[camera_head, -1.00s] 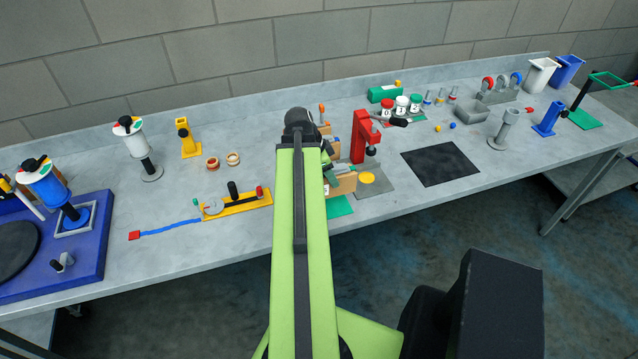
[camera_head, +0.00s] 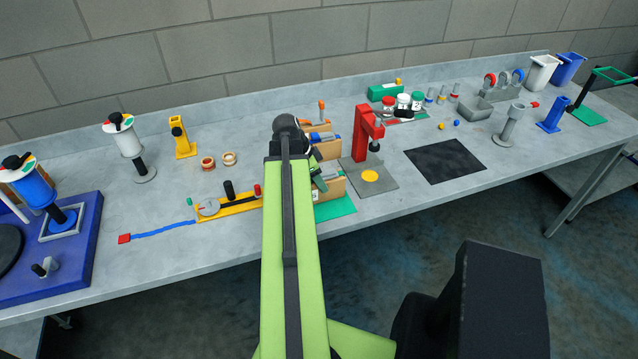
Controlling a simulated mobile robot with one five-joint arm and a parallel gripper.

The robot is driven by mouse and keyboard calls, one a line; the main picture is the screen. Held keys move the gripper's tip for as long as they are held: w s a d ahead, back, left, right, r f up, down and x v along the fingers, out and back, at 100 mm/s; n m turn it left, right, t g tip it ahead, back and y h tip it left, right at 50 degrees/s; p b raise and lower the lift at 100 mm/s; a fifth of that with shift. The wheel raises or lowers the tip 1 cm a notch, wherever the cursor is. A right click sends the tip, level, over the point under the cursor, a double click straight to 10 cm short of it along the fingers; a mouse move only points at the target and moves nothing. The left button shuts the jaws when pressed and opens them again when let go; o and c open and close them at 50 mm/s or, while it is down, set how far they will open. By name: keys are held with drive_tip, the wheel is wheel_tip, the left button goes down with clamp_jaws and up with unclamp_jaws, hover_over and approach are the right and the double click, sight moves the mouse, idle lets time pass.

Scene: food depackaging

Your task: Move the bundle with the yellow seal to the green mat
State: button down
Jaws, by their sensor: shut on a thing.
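The green mat (camera_head: 336,208) lies near the table's front edge, just right of my green arm, which covers its left part. My gripper (camera_head: 318,181) is a dark shape beside the arm at these holders, mostly hidden. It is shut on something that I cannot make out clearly. I cannot pick out a bundle with a yellow seal; the arm blocks part of this area.
A red press (camera_head: 363,136) stands on a grey plate with a yellow disc (camera_head: 370,176), close right of the holders. A yellow fixture (camera_head: 230,207) is left of the arm. A black mat (camera_head: 445,161) lies bare farther right.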

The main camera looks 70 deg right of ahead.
drive_tip(key=shift+f, duration=0.15)
drive_tip(key=c, duration=0.6)
unclamp_jaws()
drive_tip(key=shift+c, duration=0.2)
drive_tip(key=shift+r, duration=0.35)
drive_tip(key=p+v, duration=1.1)
drive_tip(key=shift+w+r, duration=0.2)
drive_tip(key=shift+r, duration=0.1)
drive_tip(key=shift+a, duration=0.15)
